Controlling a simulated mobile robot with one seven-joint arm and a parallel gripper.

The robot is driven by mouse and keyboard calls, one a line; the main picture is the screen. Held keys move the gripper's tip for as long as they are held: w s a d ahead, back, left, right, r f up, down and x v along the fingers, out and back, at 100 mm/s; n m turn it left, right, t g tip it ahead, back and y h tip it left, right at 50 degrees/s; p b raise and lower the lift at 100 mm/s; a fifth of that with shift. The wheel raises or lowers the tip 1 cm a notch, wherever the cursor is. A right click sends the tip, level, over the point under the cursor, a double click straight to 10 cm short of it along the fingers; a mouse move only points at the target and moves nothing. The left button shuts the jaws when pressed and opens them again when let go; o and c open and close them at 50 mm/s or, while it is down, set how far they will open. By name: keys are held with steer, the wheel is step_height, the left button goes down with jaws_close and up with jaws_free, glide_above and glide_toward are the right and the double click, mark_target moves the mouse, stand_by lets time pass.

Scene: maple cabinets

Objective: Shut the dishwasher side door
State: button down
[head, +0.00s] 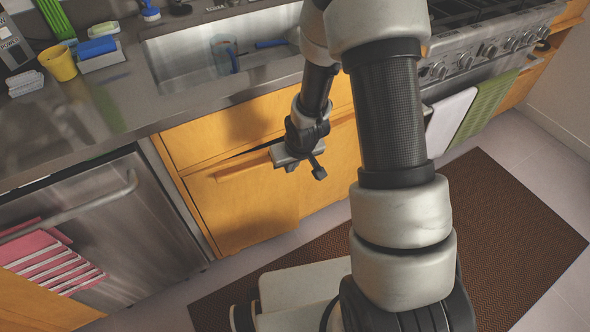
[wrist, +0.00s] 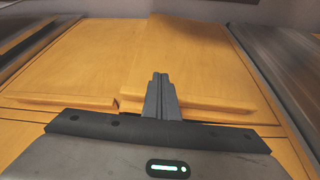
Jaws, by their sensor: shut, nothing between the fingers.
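The dishwasher side door (head: 240,205) is the left maple door under the sink, beside the steel dishwasher (head: 110,225). It stands slightly ajar, with a dark gap along its top edge. In the wrist view the door (wrist: 195,60) is the right panel, standing proud of the panel to its left. My gripper (head: 318,172) is shut and empty, near the door's upper right corner by the handle rail. In the wrist view the closed fingers (wrist: 160,80) overlap the door's edge; I cannot tell whether they touch it.
The neighbouring right door (head: 335,165) looks flush. Sink (head: 200,65) and steel counter (head: 100,105) lie above. A pink striped towel (head: 50,260) hangs at the dishwasher. Towels (head: 450,122) hang at the stove. A brown mat (head: 500,225) covers the floor at right.

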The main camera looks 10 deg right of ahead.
steer(key=shift+w+a, duration=0.15)
steer(key=shift+w, duration=0.8)
steer(key=w+n+p, duration=0.1)
steer(key=w, duration=0.2)
steer(key=shift+w+r+y+p, duration=0.15)
steer(key=shift+w+y+p, duration=0.15)
steer(key=shift+p, duration=0.1)
steer(key=shift+s+f+b, duration=0.2)
steer(key=shift+b, duration=0.1)
steer(key=shift+a, duration=0.1)
steer(key=shift+s, duration=0.15)
